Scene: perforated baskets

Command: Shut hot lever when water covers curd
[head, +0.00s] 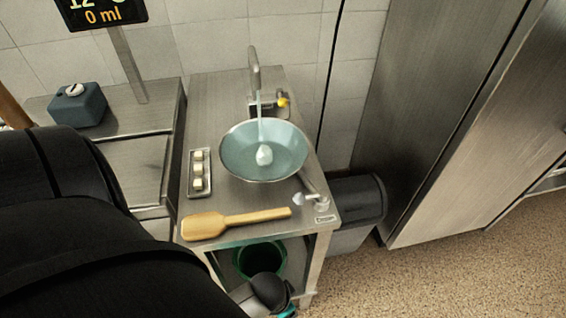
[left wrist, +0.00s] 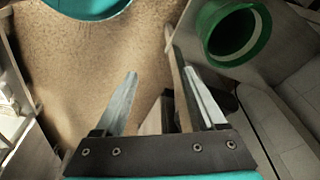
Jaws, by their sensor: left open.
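A wide metal bowl (head: 228,165) stands on the steel bench under a tap (head: 254,68). My right gripper is out of view.
A tray (head: 192,190) of white cubes and a wooden paddle (head: 235,222) lie on the bench. A small valve (head: 321,203) is at its front right corner. The green bucket (head: 241,263) stands below. A display (head: 103,13) reads 0 ml.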

